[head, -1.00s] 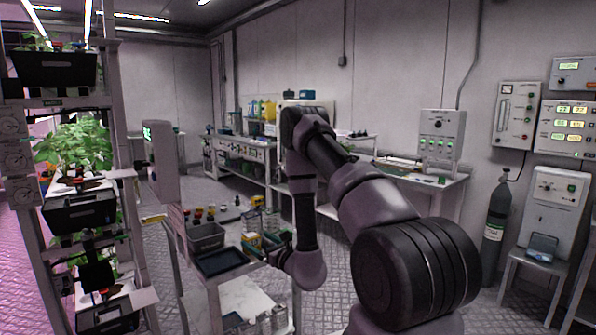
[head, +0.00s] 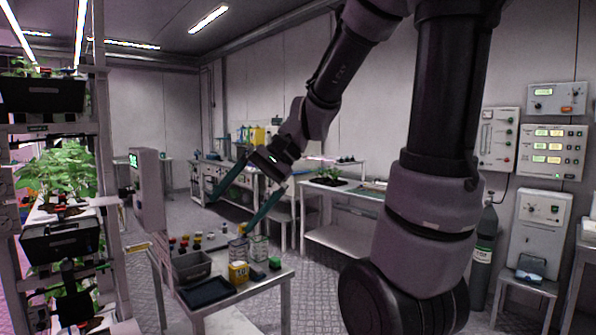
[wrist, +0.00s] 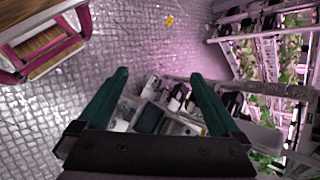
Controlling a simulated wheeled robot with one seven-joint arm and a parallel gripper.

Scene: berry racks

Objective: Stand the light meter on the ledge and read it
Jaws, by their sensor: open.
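My gripper (head: 230,216) is open and empty, raised above the cart, its two long teal fingers spread and pointing down-left. In the wrist view my gripper (wrist: 159,76) shows nothing between its fingertips; the cart top lies beyond them. A small yellow box with a pale marked face (head: 238,271) stands on the cart's near right part; it may be the light meter, but its markings are too small to read. A narrow ledge with a yellow strip (head: 137,247) juts from the plant rack at left; I cannot tell whether this is the task's ledge.
The cart (head: 268,291) also holds a grey bin (head: 191,266), a dark tray (head: 207,291), clear containers (head: 258,247) and several small coloured-cap items. The plant rack (head: 112,190) stands left. Benches line the back wall. Open floor lies right of the cart.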

